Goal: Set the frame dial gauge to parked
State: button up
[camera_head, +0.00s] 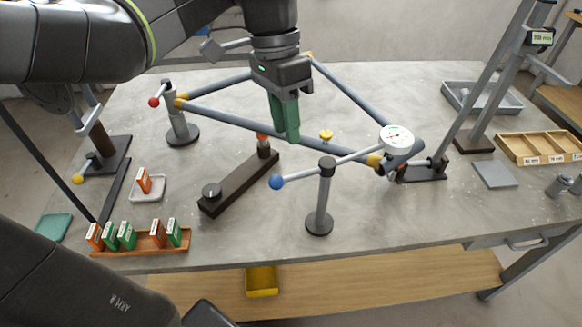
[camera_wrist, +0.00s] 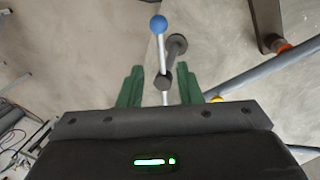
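The frame dial gauge (camera_head: 397,138) has a round white face and sits at the right end of a thin silver lever, by the frame's front right corner. The lever pivots on a dark post (camera_head: 320,205), and a blue ball (camera_head: 276,182) marks its left end. The ball also shows in the wrist view (camera_wrist: 158,24). The grey tube frame (camera_head: 240,118) lies raised over the table. My gripper (camera_head: 285,138) has green fingers and hangs over the frame, apart from the lever. In the wrist view my gripper (camera_wrist: 160,72) is open, with the lever seen between its fingers; the gauge face is hidden there.
A dark bar (camera_head: 238,182) with a knob lies left of the post. A red-ball post (camera_head: 180,125) stands at the far left. A wooden rack (camera_head: 140,242) holds several orange and green blocks. A slanted grey column (camera_head: 485,95) rises right of the gauge.

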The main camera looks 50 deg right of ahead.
jog(key=x, duration=0.9)
jog(key=shift+f+b, duration=0.1)
jog(key=shift+b, duration=0.2)
jog(key=shift+w, duration=0.1)
grip_shut()
